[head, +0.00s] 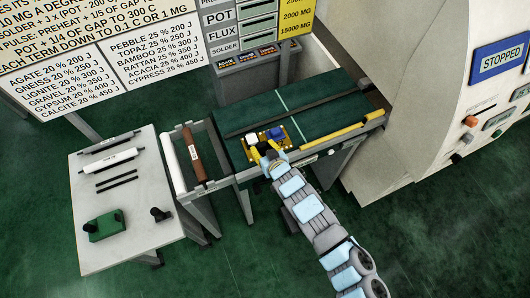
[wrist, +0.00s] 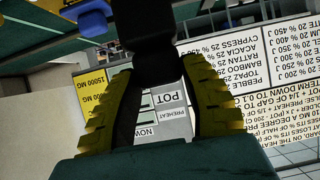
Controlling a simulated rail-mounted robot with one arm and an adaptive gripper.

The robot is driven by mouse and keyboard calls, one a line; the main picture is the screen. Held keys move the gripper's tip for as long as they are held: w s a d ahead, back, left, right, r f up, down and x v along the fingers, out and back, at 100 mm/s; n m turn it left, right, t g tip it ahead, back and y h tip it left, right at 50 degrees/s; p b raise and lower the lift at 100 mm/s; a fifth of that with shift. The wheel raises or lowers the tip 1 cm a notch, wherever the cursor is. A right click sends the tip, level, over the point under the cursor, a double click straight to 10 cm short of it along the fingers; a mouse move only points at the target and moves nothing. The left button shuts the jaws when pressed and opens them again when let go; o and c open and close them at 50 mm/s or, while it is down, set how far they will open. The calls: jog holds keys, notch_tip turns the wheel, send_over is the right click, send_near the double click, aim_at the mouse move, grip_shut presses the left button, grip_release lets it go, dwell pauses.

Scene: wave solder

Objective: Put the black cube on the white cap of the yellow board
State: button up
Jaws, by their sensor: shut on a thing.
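The yellow board (head: 290,131) lies on the dark green conveyor in the head view. The white cap (head: 251,140) stands at its left, with a blue part (head: 277,134) to the right. My gripper (head: 264,153) is at the board's near edge, close to the cap. In the wrist view its yellow fingers (wrist: 160,68) are shut on a black block (wrist: 147,25), which I take as the black cube. The blue part (wrist: 90,20) and a bit of the yellow board (wrist: 65,9) show at the top left. The cube is not clear in the head view.
A grey table (head: 142,235) at left holds a green block (head: 106,226), a black knob-like piece (head: 160,214) and several rods. A brown roller (head: 193,155) lies between table and conveyor. A yellow bar (head: 340,131) runs along the conveyor's near edge. The large machine (head: 420,110) stands at right.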

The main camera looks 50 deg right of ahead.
jog(key=shift+w+d+f+b, duration=0.3)
jog(key=shift+w+d+b, duration=0.5)
jog(key=shift+w, duration=0.65)
jog(key=shift+w+d+f+b, duration=0.25)
jog(key=shift+w+d+b, duration=0.2)
jog(key=shift+w+b, duration=0.9)
jog(key=shift+w+d+f+b, duration=0.3)
jog(key=shift+w+d+b, duration=0.4)
jog(key=shift+w, duration=0.9)
jog(key=shift+f, duration=0.3)
jog(key=o, duration=1.2)
